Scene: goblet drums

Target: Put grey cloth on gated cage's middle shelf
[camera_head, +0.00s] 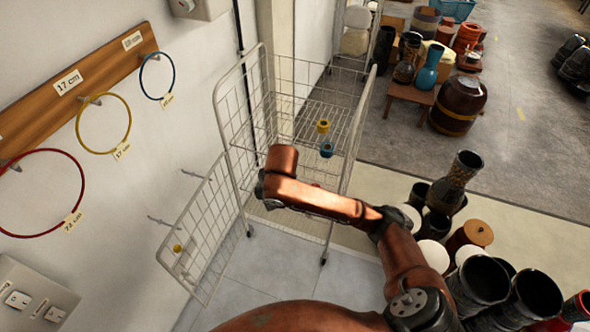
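The gated cage (344,118) is a pale wire roll cage against the white wall. Its wire gate (198,232) hangs open to the lower left. One wire shelf shows inside at mid height, and a lower level is partly covered by my copper-coloured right arm. A small yellow thing (323,126) and a small blue one (327,148) show at the cage's middle. I cannot make out a grey cloth. My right arm reaches in from the lower right across the cage's front; its gripper cannot be seen. My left gripper is out of view.
Black and brown drums (481,285) crowd the floor at lower right. A low wooden stand (410,94) with vases and a dark brown barrel (458,104) stand behind. Coloured hoops (103,122) hang on the left wall. The tiled floor (255,270) before the cage is clear.

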